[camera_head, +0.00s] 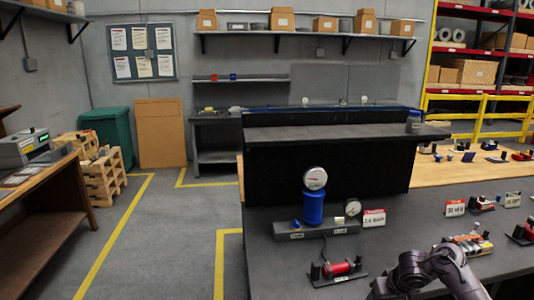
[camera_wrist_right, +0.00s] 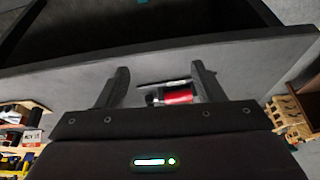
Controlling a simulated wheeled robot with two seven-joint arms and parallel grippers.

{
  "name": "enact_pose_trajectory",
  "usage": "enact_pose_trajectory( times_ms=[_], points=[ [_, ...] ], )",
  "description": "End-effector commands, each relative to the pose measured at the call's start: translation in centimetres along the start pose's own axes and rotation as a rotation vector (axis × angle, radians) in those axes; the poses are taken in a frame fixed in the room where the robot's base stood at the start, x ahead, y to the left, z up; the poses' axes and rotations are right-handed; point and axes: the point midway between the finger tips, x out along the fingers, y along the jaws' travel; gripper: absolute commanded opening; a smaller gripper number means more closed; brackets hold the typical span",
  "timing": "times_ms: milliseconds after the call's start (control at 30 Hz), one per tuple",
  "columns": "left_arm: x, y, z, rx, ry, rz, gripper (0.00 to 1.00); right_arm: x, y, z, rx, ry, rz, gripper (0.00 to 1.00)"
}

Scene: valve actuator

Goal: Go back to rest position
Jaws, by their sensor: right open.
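My right gripper (camera_wrist_right: 160,80) shows in the right wrist view with its two dark fingers spread apart. Nothing is held between them. A red cylindrical part (camera_wrist_right: 179,96) shows beyond the fingers, apart from them. In the head view my right arm reaches in at the bottom right, over the dark bench (camera_head: 290,255); its fingers cannot be made out there. A red valve part on a black stand (camera_head: 340,269) lies on the bench to the left of the arm. My left gripper is in neither view.
A blue cylinder with a round gauge (camera_head: 313,208) stands on a grey block behind the red part. A raised dark shelf (camera_head: 340,148) crosses behind it. Several small parts and label cards (camera_head: 455,207) lie at the right. Open floor lies left of the bench.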

Motion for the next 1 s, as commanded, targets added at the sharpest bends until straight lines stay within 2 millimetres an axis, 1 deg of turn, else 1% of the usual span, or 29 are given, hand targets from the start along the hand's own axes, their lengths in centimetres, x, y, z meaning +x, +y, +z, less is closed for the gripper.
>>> enact_pose_trajectory(
  times_ms=[33, 167, 333, 467, 567, 600, 667, 700, 767, 800, 867, 900, 967, 1000],
  points=[
    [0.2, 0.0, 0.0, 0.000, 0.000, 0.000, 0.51, 0.9, -0.3, 0.6, 0.002, -0.005, -0.011, 0.62],
    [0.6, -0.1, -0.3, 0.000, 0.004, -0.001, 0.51, 3.0, -1.1, 1.9, 0.002, -0.015, -0.036, 0.62],
    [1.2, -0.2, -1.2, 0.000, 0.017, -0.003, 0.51, 6.7, -2.4, 4.6, 0.003, -0.032, -0.079, 0.62],
    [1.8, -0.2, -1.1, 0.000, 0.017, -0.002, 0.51, 10.5, -3.7, 7.6, 0.006, -0.047, -0.117, 0.62],
    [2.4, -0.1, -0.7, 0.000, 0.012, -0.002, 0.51, 14.1, -4.9, 11.0, 0.012, -0.060, -0.148, 0.62],
    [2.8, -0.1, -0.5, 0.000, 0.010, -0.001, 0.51, 15.7, -5.4, 12.7, 0.015, -0.066, -0.160, 0.62],
    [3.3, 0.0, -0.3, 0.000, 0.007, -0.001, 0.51, 18.5, -6.3, 15.8, 0.020, -0.075, -0.178, 0.62],
    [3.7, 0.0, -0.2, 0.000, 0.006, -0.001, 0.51, 20.4, -6.9, 18.2, 0.023, -0.081, -0.189, 0.62],
    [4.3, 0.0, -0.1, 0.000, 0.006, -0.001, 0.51, 23.1, -7.7, 22.0, 0.027, -0.089, -0.197, 0.62],
    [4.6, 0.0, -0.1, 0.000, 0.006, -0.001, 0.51, 24.7, -8.2, 24.5, 0.030, -0.094, -0.199, 0.62],
    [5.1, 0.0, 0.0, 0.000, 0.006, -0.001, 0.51, 26.9, -8.9, 28.6, 0.031, -0.103, -0.197, 0.62],
    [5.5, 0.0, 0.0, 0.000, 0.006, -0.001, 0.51, 28.2, -9.3, 31.2, 0.030, -0.108, -0.193, 0.62],
    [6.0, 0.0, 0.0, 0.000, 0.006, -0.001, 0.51, 29.9, -9.8, 35.5, 0.027, -0.120, -0.181, 0.62],
    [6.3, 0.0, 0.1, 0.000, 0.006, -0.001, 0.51, 30.9, -10.2, 38.4, 0.022, -0.128, -0.172, 0.62]
  ],
)
